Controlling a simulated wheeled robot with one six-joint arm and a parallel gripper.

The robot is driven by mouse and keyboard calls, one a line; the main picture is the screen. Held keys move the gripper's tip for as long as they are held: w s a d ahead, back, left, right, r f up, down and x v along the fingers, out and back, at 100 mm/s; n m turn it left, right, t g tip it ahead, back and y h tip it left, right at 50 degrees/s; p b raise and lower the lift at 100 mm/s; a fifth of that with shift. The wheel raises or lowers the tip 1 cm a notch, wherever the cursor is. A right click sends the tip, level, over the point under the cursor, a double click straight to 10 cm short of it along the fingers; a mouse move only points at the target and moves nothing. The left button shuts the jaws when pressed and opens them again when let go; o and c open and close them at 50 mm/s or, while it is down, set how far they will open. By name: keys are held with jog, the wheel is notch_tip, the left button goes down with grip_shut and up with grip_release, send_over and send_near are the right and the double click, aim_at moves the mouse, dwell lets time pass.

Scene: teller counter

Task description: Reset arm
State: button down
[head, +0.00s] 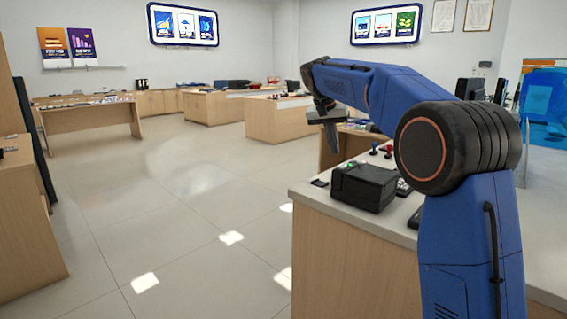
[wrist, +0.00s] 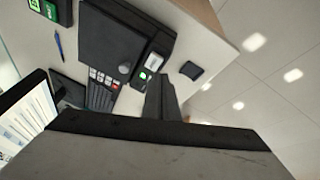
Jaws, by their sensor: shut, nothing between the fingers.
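My blue arm rises at the right of the head view and bends over to the left. My gripper (head: 330,136) hangs from its end, pointing down, above the level of the teller counter (head: 310,196) and beyond the black box-shaped device (head: 363,187). Its fingers are together with nothing held. In the wrist view my gripper (wrist: 161,82) also shows as a dark closed pair of fingers, apart from everything on the counter.
The wrist view shows a black device (wrist: 118,42), a keypad (wrist: 101,92), a small black square (wrist: 191,70), a blue pen (wrist: 59,44) and a lit screen (wrist: 25,122). Open tiled floor (head: 170,215) lies left of the counter. Wooden desks (head: 90,118) stand farther back.

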jog(key=s+d+f+n+y, duration=0.1)
jog(key=s+d+f+n, duration=0.15)
jog(key=s, duration=1.15)
jog(key=s+d+f+n+y, duration=0.1)
jog(key=s+d, duration=0.3)
jog(key=s, duration=0.9)
jog(key=s+f+t, duration=0.1)
jog(key=s+f, duration=0.8)
jog(key=s, duration=0.3)
jog(key=s+d+f+n+t+y, duration=0.1)
jog(key=s+f, duration=0.8)
jog(key=s, duration=0.4)
jog(key=shift+s+d+f, duration=0.15)
jog(key=shift+d, duration=0.1)
